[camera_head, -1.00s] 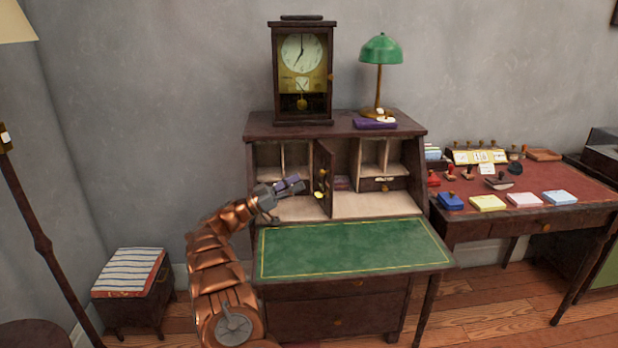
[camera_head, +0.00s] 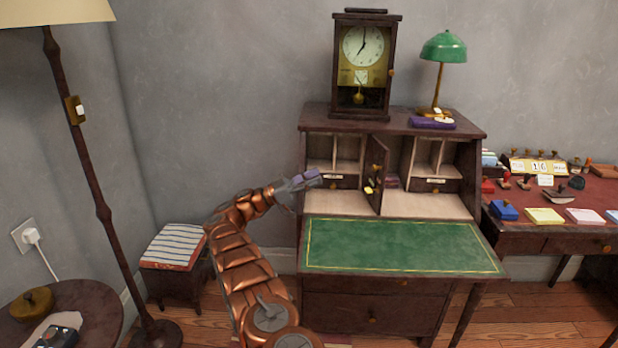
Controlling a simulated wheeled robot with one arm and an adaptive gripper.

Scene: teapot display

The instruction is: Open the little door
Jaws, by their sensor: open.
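The little door (camera_head: 377,160) is a narrow dark wooden panel in the middle of the writing desk's upper compartments. My gripper (camera_head: 311,181) is open and empty, in front of the desk's left compartments. It is left of the door, with a clear gap between them in the picture.
The green desk top (camera_head: 400,246) is folded down and bare below the compartments. A clock (camera_head: 362,65) and a green lamp (camera_head: 442,50) stand on the desk. A floor lamp (camera_head: 95,170) and a striped-top stool (camera_head: 174,246) are at the left. A stamp table (camera_head: 560,232) is at the right.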

